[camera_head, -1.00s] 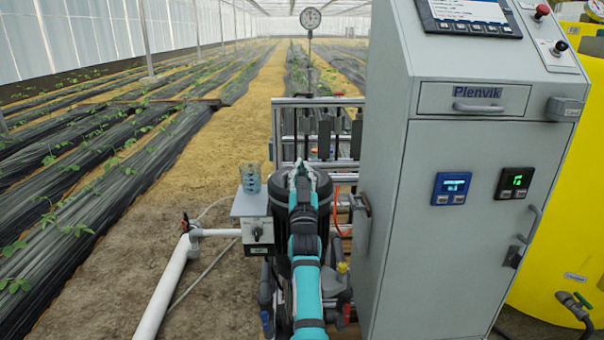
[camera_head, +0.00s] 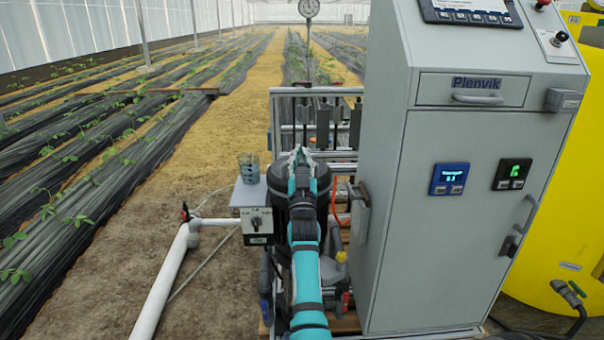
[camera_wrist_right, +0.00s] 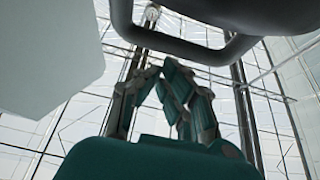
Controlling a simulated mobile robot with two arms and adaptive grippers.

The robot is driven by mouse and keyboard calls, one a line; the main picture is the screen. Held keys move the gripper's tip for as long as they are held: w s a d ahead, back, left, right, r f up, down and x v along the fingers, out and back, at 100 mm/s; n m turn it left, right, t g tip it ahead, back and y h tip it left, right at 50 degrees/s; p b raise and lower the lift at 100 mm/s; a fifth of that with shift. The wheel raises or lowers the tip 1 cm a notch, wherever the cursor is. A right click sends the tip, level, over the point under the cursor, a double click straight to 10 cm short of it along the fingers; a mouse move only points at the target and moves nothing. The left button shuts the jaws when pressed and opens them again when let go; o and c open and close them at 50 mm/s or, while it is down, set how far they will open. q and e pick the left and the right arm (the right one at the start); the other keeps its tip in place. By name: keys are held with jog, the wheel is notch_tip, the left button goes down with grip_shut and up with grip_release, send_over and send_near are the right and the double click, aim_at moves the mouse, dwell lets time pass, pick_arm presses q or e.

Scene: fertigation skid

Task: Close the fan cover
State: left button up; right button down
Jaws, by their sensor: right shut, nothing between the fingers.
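The dark round motor housing (camera_head: 280,182) stands upright beside the cabinet in the head view. I take its rounded top to be the fan cover; my arm hides much of it, and I cannot tell how far open it is. My right gripper (camera_head: 300,153) is shut and empty, in front of the top of the housing. In the right wrist view the closed fingers (camera_wrist_right: 163,72) point up toward a dark rounded body (camera_wrist_right: 250,12) with a dark loop-like bar (camera_wrist_right: 185,48), apart from it as far as I see. My left gripper is not in view.
The grey control cabinet (camera_head: 450,200) stands close on the right, with a side handle (camera_head: 361,210). A switch box (camera_head: 257,226) with a clear cup (camera_head: 249,168) above it is on the left. A white pipe (camera_head: 162,280) runs along the ground. Yellow tank (camera_head: 560,220) far right.

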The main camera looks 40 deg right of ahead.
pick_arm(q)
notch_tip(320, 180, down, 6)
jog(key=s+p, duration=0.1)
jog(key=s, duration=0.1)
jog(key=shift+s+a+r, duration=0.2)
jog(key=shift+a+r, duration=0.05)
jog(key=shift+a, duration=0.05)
pick_arm(e)
jog(key=s+a+f, duration=0.2)
jog(key=s+a, duration=0.3)
jog(key=s, duration=0.1)
jog(key=shift+s+a, duration=0.3)
